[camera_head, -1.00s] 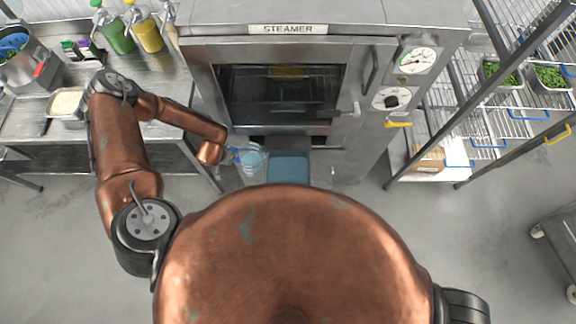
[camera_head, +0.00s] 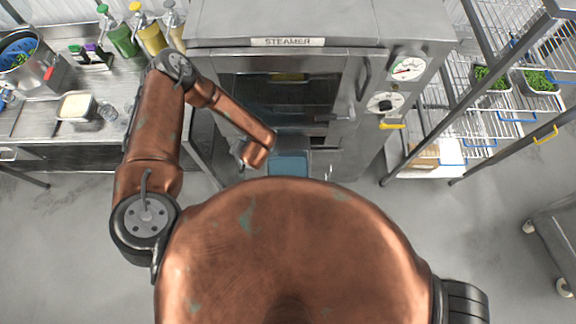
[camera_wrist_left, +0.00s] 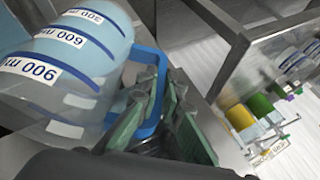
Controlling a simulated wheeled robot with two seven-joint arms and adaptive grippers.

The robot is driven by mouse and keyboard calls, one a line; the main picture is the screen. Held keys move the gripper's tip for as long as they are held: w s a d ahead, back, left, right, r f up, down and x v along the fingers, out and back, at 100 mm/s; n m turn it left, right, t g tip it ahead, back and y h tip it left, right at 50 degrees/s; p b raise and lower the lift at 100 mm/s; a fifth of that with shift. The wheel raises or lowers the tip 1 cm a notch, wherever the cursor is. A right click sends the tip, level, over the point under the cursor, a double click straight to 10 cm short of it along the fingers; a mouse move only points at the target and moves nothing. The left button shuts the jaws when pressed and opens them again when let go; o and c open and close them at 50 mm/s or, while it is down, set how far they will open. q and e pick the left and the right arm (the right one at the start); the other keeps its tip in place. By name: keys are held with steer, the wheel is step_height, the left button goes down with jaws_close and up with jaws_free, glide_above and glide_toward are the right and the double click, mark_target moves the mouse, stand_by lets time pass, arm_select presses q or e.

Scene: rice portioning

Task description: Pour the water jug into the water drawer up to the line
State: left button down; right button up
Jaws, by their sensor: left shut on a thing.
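The clear water jug (camera_wrist_left: 70,70), with 300, 600 and 900 ml labels, fills the left of the left wrist view and holds pale blue water. My left gripper (camera_wrist_left: 164,88) is shut on its blue handle (camera_wrist_left: 152,62). In the head view my copper left arm reaches in front of the steamer (camera_head: 290,42) and hides the jug and most of the gripper. The water drawer (camera_head: 288,165) shows as a blue patch low at the steamer's front, just right of my left wrist. Its fill line cannot be made out. My right gripper is out of view.
A steel counter (camera_head: 40,125) at the left holds a rice pan (camera_head: 77,105), a clear vessel (camera_head: 108,112) and several bottles. A wire rack (camera_head: 505,115) stands at the right. A cart (camera_head: 560,235) stands at the lower right, with open floor before it.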

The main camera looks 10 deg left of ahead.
arm_select(q)
steer(key=shift+w+d+r+y, duration=0.1)
steer(key=shift+d+r+y, duration=0.2)
steer(key=shift+d+r, duration=0.2)
steer(key=shift+d+r+m+y, duration=0.3)
steer(key=shift+d+r+y, duration=0.1)
steer(key=shift+y, duration=0.2)
steer(key=shift+d+r+y+b, duration=0.2)
steer(key=shift+y+b, duration=0.1)
steer(key=shift+d, duration=0.1)
steer(key=shift+r+y, duration=0.15)
steer(key=shift+y, duration=0.15)
steer(key=shift+d+r, duration=0.1)
steer(key=shift+d, duration=0.1)
steer(key=shift+y+b, duration=0.3)
steer(key=shift+d+r+m+t+y, duration=0.2)
steer(key=shift+d+m+t+y, duration=0.1)
steer(key=shift+d+y, duration=0.1)
stand_by(0.9)
